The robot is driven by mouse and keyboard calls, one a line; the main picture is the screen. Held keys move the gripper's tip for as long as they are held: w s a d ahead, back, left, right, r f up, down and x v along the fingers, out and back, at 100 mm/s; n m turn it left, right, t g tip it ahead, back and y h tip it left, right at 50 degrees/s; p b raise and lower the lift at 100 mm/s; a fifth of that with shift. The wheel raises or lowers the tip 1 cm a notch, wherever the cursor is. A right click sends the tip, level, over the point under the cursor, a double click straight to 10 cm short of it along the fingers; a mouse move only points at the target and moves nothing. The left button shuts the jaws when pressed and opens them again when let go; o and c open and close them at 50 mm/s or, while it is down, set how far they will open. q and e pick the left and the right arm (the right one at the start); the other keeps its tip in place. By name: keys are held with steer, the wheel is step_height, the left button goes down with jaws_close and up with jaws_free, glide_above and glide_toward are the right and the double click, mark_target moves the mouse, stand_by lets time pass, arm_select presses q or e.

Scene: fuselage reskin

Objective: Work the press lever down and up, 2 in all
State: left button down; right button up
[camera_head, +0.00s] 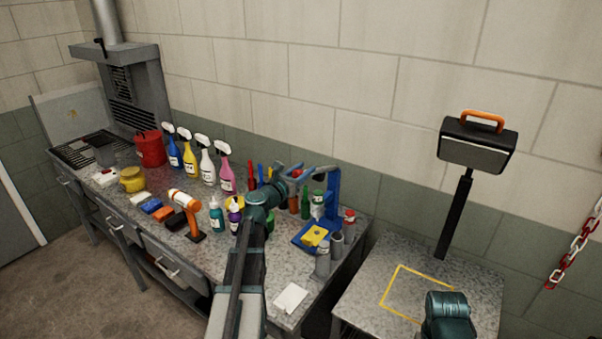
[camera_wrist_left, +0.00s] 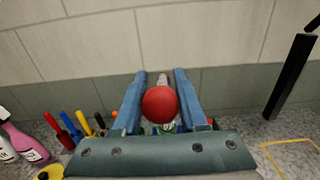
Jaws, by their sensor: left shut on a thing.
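The blue press (camera_head: 332,198) stands on the workbench near its right end. A yellow block (camera_head: 316,236) sits on its blue base. My left gripper (camera_head: 297,174) is up by the top of the press. In the left wrist view, the red ball knob (camera_wrist_left: 160,104) of the lever sits between the two blue fingers of my left gripper (camera_wrist_left: 160,92), which is shut on it. The lever's arm is mostly hidden by the gripper and knob. The knob is high, about level with the press top. My right gripper is not in view.
Spray bottles (camera_head: 207,163), a red can (camera_head: 150,148) and small bottles (camera_head: 216,218) crowd the bench left of my arm. A lamp (camera_head: 478,145) stands over the side table (camera_head: 385,268), which has a yellow outline.

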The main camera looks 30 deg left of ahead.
arm_select(q)
steer(key=w+r+p, duration=0.9)
steer(key=w+r, duration=0.1)
steer(key=r, duration=0.1)
steer(key=shift+d, duration=0.45)
steer(key=shift+w+r, duration=0.1)
steer(key=shift+r, duration=0.05)
stand_by(0.5)
stand_by(0.7)
steer(key=c, duration=0.8)
jaws_free()
steer(key=o, duration=0.3)
steer(key=shift+w+d+f, duration=0.1)
steer(key=shift+w+f, duration=0.15)
steer(key=shift+w, duration=0.1)
steer(key=s, duration=0.8)
steer(key=s+a, duration=0.1)
steer(key=s, duration=0.4)
steer(key=shift+s+r, duration=0.1)
steer(key=shift+r, duration=0.05)
steer(key=shift+s+a, duration=0.15)
steer(key=shift+s, duration=0.35)
